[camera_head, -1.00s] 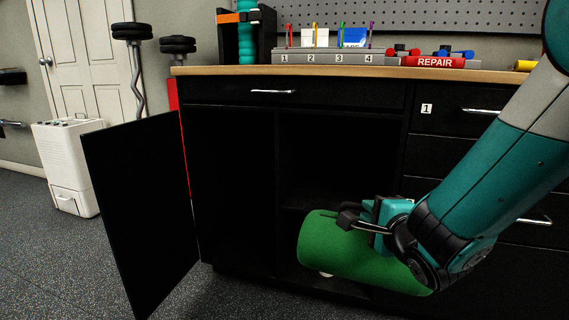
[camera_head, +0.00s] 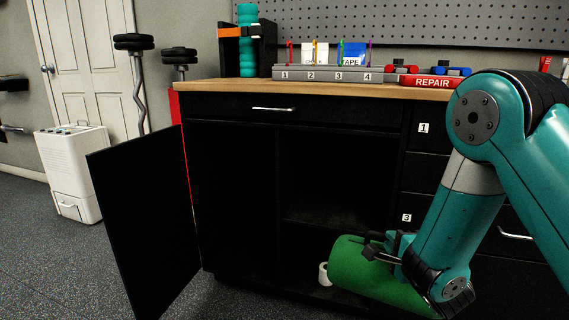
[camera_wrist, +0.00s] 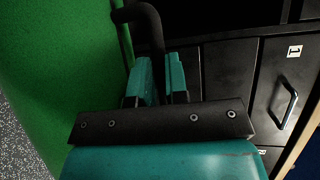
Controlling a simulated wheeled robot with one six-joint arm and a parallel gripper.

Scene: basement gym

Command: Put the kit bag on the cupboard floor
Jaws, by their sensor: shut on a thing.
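The kit bag (camera_head: 365,272) is a green cylinder with a dark handle, lying sideways in front of the cupboard's lower right. My gripper (camera_head: 385,250) is shut on its handle, at the bag's upper side. In the wrist view the green bag (camera_wrist: 50,80) fills the left, and the dark handle loop runs into the jaws of my gripper (camera_wrist: 160,75). The black cupboard (camera_head: 235,200) stands open, its door (camera_head: 145,220) swung out to the left. The bag and my arm hide part of the cupboard floor.
A white roll (camera_head: 324,274) stands low in the cupboard, just left of the bag. An upright divider parts the cupboard, with a shelf in its right half. Numbered drawers (camera_head: 425,140) are on the right. The worktop (camera_head: 330,90) above holds a numbered rack and tools.

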